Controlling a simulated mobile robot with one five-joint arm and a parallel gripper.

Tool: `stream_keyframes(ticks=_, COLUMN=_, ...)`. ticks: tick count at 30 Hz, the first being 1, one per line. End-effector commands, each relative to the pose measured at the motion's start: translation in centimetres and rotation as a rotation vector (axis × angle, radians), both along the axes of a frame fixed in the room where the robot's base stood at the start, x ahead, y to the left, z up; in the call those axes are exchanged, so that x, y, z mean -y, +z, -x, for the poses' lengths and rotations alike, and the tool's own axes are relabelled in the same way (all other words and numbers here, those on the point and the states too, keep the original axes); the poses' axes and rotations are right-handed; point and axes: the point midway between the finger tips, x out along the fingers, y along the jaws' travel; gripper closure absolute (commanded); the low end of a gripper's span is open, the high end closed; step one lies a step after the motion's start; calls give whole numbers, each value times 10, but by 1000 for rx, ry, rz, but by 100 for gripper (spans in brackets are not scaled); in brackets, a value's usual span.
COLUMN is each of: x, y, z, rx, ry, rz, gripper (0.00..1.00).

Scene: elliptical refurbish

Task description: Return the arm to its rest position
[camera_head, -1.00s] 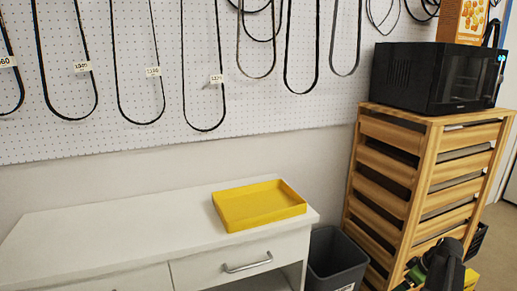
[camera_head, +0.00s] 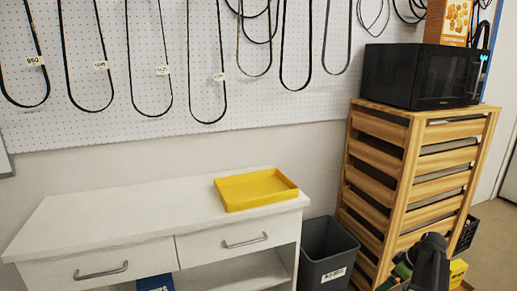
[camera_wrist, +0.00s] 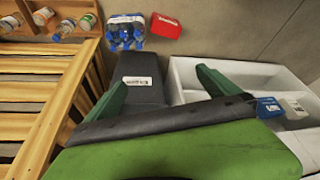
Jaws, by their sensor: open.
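My gripper (camera_wrist: 161,82) shows in the wrist view with its two green fingers spread wide apart. Nothing is between the fingers except the grey bin (camera_wrist: 143,66) seen beyond them. Part of my arm (camera_head: 430,262) shows at the lower right in the head view, in front of the wooden slatted rack (camera_head: 408,180). The fingertips cannot be made out in the head view.
A yellow tray (camera_head: 256,205) sits on the white drawer cabinet (camera_head: 110,215). The grey bin (camera_head: 325,255) stands between cabinet and rack. A black microwave (camera_head: 415,77) is on the rack. A blue item (camera_wrist: 268,107) lies in the cabinet's open lower part.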

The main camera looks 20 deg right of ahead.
Motion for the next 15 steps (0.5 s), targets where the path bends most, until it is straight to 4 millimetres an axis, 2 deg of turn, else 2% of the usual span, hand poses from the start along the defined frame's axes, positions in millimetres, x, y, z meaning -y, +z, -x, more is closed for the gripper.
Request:
stream_keyframes(ticks=5, x=-41, y=0, z=-36, rx=0, ry=81, rz=0, gripper=0)
stream_keyframes(ticks=8, x=-73, y=0, z=-57, rx=-1, ry=137, rz=1, gripper=0)
stream_keyframes(ticks=11, x=-116, y=-1, z=-79, rx=-6, ry=211, rz=6, gripper=0)
stream_keyframes(ticks=14, x=-178, y=-2, z=-103, rx=-20, ry=312, rz=17, gripper=0)
stream_keyframes(ticks=15, x=-207, y=-3, z=-110, rx=-30, ry=352, rz=22, gripper=0)
